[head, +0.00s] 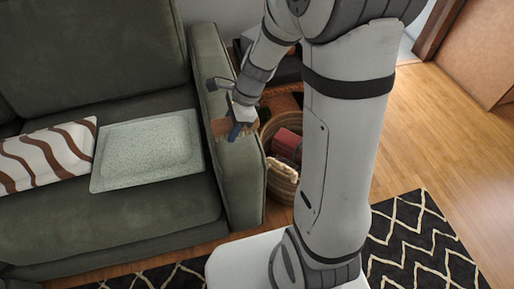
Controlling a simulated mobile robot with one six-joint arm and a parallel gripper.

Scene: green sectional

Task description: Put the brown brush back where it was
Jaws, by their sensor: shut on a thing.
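The brown brush (220,127) is at the sofa's right armrest in the head view. My gripper (234,131) is shut on the brush, with parts of it showing on both sides of the fingers. The gripper and brush are over or at the top of the green armrest (238,175); I cannot tell whether the brush touches it. The gripper hides the middle of the brush.
A wicker basket (283,186) with a red item (287,145) stands right of the armrest, partly behind my arm. A pale cushion (148,150) and a striped pillow (45,155) lie on the sofa (110,222). Wooden floor (430,135) is open at right.

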